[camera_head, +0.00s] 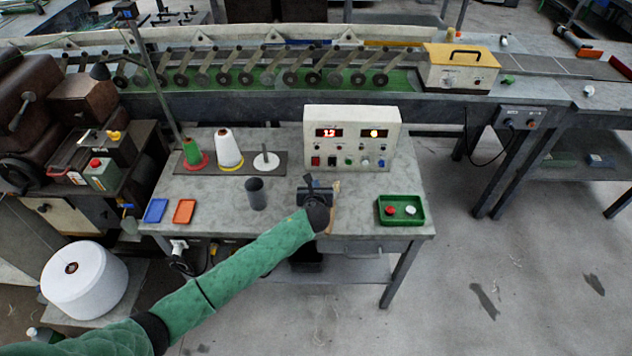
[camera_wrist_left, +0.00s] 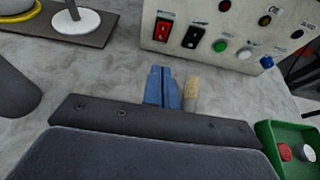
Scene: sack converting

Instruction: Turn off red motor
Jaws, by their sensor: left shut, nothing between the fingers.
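The cream control box (camera_head: 352,137) stands at the back of the grey table, with two lit displays on its upper face. A red rocker switch (camera_head: 316,161) is at its lower left, beside a black rocker switch (camera_head: 332,161). In the left wrist view the red switch (camera_wrist_left: 163,29) and black switch (camera_wrist_left: 192,36) show larger, above the fingers. My left gripper (camera_head: 308,180) is over the table in front of the box, apart from the switches. Its blue fingers (camera_wrist_left: 163,88) are together and empty. My right gripper is in neither view.
A green tray (camera_head: 420,222) with a red and a white button-like piece is at the right. A dark cup (camera_head: 256,194) stands left of my gripper, near thread cones (camera_head: 229,150). A wooden-coloured piece (camera_wrist_left: 191,92) lies beside the fingers. Blue (camera_head: 156,210) and orange trays lie at the left.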

